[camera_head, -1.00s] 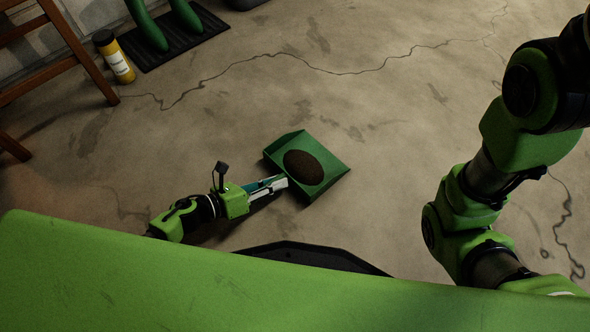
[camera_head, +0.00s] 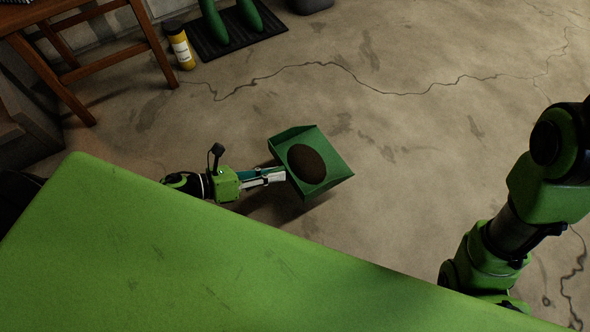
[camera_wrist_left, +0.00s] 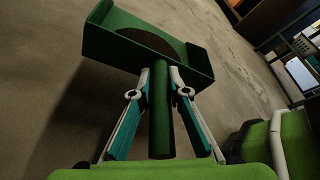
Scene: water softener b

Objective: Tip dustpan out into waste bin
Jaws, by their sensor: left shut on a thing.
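The green dustpan (camera_head: 330,183) holds a dark brown round heap (camera_head: 306,164). My left gripper (camera_head: 280,175) is shut on the dustpan's handle and holds the pan out over the concrete floor, with a shadow below it. In the left wrist view the green handle (camera_wrist_left: 161,115) runs between the two fingers of the left gripper (camera_wrist_left: 161,82). The pan (camera_wrist_left: 125,50) shows beyond it, with part of the dark heap over its back wall. My right arm shows at the right of the head view, but its gripper is out of view. No waste bin can be made out.
A wooden chair or stool (camera_head: 85,70) stands at the upper left. A yellow bottle with a black cap (camera_head: 181,48) stands beside a black mat (camera_head: 238,40) with green boots (camera_head: 214,22). The floor right of the dustpan is clear. Shelving (camera_wrist_left: 265,22) shows in the left wrist view.

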